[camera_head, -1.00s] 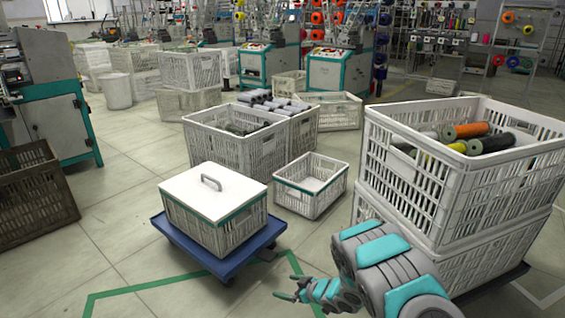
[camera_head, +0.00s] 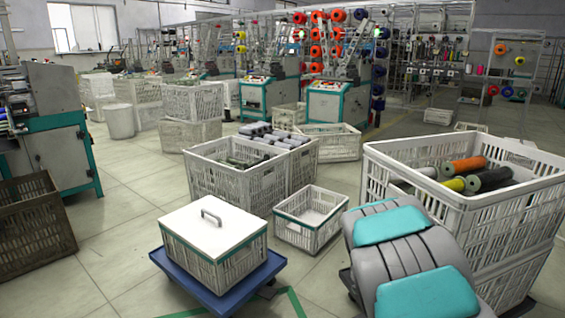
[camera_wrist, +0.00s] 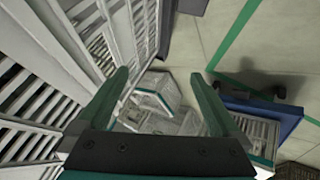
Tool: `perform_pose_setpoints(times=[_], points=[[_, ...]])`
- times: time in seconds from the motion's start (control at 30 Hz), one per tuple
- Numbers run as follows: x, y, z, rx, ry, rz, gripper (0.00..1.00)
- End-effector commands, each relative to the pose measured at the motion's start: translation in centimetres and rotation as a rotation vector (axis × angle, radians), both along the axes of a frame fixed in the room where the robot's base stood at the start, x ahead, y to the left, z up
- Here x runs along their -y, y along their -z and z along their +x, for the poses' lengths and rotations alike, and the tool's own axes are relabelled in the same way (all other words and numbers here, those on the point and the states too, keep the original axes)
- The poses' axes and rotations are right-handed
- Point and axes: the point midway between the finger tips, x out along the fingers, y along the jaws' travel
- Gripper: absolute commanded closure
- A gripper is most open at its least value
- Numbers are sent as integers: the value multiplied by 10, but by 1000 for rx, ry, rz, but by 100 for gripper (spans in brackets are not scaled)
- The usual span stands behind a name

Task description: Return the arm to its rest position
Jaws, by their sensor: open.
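My arm (camera_head: 405,250), grey with teal panels, rises at the lower right of the head view, in front of the stacked white crates. My gripper is outside the head view. In the wrist view my gripper (camera_wrist: 159,92) shows two dark green fingers spread wide apart. Nothing is held between them. Beyond the fingers and below them, a small white crate with a green band (camera_wrist: 155,90) stands on the floor.
Stacked white crates (camera_head: 470,222) with coloured bobbins stand close to my arm at right; slatted crate walls (camera_wrist: 75,30) fill the wrist view's left side. A lidded crate (camera_head: 200,255) sits on a blue dolly (camera_head: 225,303). Floor at left (camera_head: 110,235) is clear.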

Motion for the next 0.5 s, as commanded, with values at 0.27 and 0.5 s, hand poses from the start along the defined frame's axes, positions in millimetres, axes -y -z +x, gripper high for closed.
perform_pose_setpoints(times=[0.27,0.5], points=[[28,-82,-94,-115,255,-14,0],[14,-125,-195,-263,412,54,0]])
